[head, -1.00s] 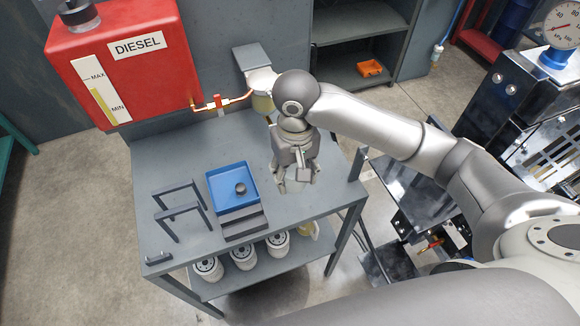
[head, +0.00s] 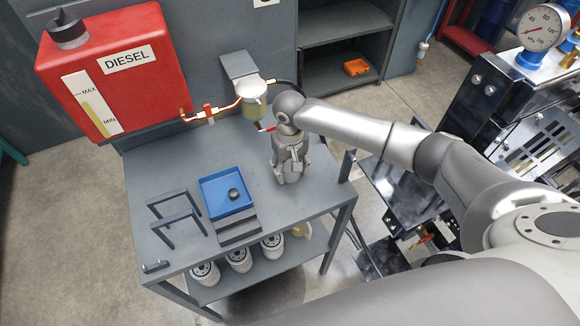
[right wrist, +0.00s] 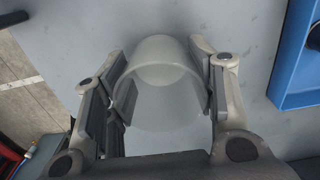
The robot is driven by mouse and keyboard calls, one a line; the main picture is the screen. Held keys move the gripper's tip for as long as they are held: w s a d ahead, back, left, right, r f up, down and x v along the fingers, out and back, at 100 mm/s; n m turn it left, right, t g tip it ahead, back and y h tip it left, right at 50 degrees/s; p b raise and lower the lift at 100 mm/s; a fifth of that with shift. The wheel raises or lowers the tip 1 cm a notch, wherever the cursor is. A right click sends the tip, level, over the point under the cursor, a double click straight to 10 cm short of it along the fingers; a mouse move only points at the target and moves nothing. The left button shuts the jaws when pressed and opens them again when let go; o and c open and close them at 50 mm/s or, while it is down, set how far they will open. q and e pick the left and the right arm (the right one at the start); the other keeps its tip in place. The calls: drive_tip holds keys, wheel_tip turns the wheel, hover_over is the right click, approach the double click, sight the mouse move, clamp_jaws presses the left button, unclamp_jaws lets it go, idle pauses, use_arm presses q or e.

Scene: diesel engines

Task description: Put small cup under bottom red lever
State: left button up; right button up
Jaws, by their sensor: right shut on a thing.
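A small translucent whitish cup (right wrist: 165,88) is between the two fingers of my right gripper in the right wrist view, with a finger against each side. In the head view my right gripper (head: 290,174) is over the right part of the grey table; the cup is hard to make out there. The bottom red lever (head: 268,129) sticks out below the filter bowl (head: 254,104), just behind and left of my gripper. Another red lever (head: 208,113) is on the copper pipe left of it. My left gripper is not in view.
A blue tray (head: 214,190) with a dark round piece stands on the table (head: 165,159), left of my gripper. Black brackets (head: 176,212) are further left. The red diesel tank (head: 150,84) is at the back left. The table is clear below the levers.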

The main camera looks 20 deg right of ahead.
drive_tip(key=shift+f, duration=0.3)
drive_tip(key=shift+f, duration=0.1)
drive_tip(key=o, duration=0.9)
drive_tip(key=shift+c, duration=0.2)
